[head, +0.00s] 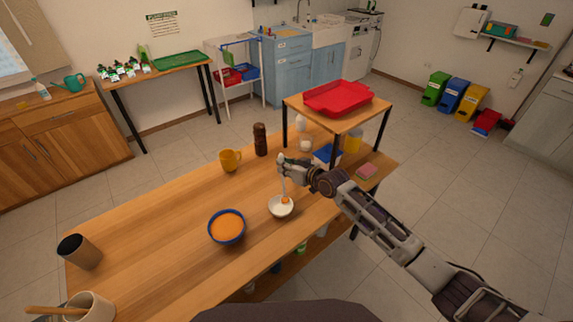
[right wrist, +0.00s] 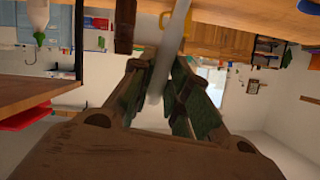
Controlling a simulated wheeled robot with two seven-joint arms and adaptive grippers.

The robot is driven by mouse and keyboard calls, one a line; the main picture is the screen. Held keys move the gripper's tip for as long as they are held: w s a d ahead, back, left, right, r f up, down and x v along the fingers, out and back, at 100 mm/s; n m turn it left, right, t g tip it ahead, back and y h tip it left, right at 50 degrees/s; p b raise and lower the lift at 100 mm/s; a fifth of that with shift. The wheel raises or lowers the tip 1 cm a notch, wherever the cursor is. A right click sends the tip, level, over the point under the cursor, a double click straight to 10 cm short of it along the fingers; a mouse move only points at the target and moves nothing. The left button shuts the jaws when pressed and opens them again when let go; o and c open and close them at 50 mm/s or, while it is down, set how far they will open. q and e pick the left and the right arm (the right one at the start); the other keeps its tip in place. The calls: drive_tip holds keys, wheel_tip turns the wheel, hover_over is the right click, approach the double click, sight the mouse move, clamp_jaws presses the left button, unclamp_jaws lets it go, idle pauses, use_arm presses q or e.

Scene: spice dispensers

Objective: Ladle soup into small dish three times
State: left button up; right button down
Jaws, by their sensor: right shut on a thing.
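The dark blue bowl (head: 227,240) holds orange soup (head: 228,225) and stands on the wooden table. The small white dish (head: 281,211) is just right of it. My right gripper (head: 284,164) is above the dish, shut on the upper part of the ladle (head: 283,184), whose pale handle hangs steeply down. The ladle's low end is at the small dish, with a small orange patch there; I cannot tell whether that soup is in the ladle or the dish. In the right wrist view the pale handle (right wrist: 168,55) passes between both fingers (right wrist: 163,90). My left gripper is not in view.
A yellow mug (head: 231,161) and a dark brown mill (head: 260,139) stand behind the bowl. A raised shelf with a red tray (head: 338,97) is at the back right. A tilted dark cup (head: 79,252) and a pale crock (head: 88,307) are front left. The table's left middle is clear.

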drive_tip(key=a+f+n+h+b, duration=0.1)
drive_tip(key=a+f+n+h, duration=0.2)
drive_tip(key=a, duration=0.4)
drive_tip(key=s+a+f+n+h+b, duration=0.1)
drive_tip(key=a+f+n+h, duration=0.3)
drive_tip(key=a+h, duration=0.4)
drive_tip(key=shift+a+f+n, duration=0.2)
drive_tip(key=shift+f+n, duration=0.1)
drive_tip(key=shift+f, duration=0.5)
idle(2.4)
drive_tip(key=shift+f+h, duration=0.1)
drive_tip(key=shift+h, duration=0.2)
idle(0.9)
